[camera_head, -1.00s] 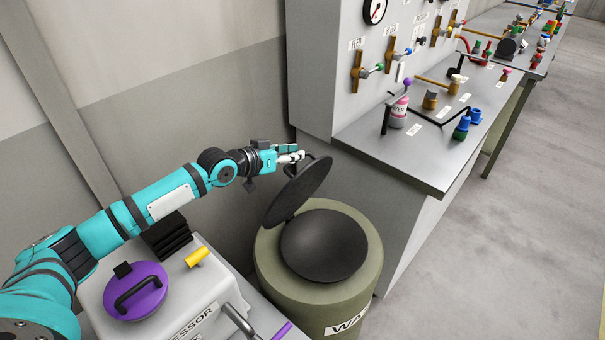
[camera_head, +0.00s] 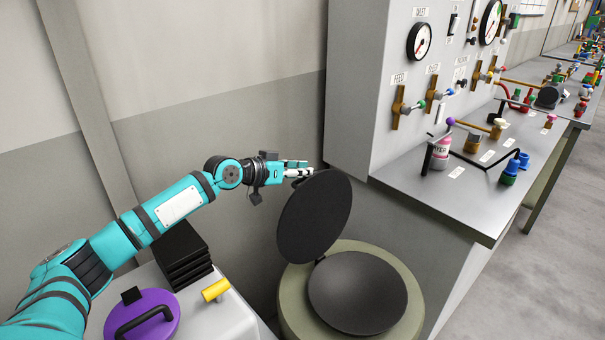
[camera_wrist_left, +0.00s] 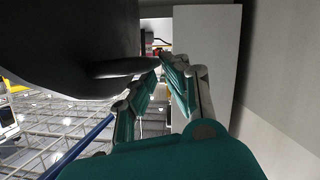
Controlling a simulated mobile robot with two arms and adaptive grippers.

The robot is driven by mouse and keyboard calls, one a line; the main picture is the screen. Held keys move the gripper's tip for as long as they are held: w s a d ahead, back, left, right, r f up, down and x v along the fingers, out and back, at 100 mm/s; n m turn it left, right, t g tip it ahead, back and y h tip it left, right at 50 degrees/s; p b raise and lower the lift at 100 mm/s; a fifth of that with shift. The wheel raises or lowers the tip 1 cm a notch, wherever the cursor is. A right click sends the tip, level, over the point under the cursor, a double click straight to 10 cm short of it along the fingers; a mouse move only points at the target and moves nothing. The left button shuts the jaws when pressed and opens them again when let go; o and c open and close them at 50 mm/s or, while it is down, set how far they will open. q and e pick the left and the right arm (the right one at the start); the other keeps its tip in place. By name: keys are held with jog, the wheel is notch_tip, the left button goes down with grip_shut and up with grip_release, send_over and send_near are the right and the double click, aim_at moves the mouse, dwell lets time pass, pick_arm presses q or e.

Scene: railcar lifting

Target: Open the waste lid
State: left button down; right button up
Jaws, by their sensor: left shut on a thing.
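The waste bin (camera_head: 296,312) is an olive drum with a dark round opening (camera_head: 358,292) in its top. Its round black lid (camera_head: 315,217) stands steeply raised on the hinge at the bin's back left edge. My left gripper (camera_head: 306,171) is at the lid's upper edge, shut on the lid's handle. In the left wrist view, the lid (camera_wrist_left: 70,40) fills the upper left and its handle (camera_wrist_left: 125,66) reaches to the fingertips (camera_wrist_left: 150,75). The exact grip is partly hidden. My right gripper is in neither view.
A grey panel cabinet with a worktop (camera_head: 440,196) stands right of the bin, holding a pink bottle (camera_head: 441,153) and valves. At lower left is a white unit (camera_head: 240,318) with a purple round cap (camera_head: 150,318) and a yellow handle (camera_head: 215,290). A wall is behind the lid.

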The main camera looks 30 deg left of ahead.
pick_arm(q)
jog(key=f, duration=0.2)
jog(key=shift+s+d+f+g, duration=0.2)
jog(key=shift+s+f+g, duration=0.1)
jog(key=c, duration=1.4)
grip_release()
jog(key=shift+o, duration=0.2)
jog(key=shift+d, duration=0.1)
jog(key=r+v, duration=0.1)
jog(key=v, duration=1.1)
jog(key=shift+w+r, duration=0.2)
jog(key=shift+r, duration=0.2)
jog(key=shift+r, duration=0.15)
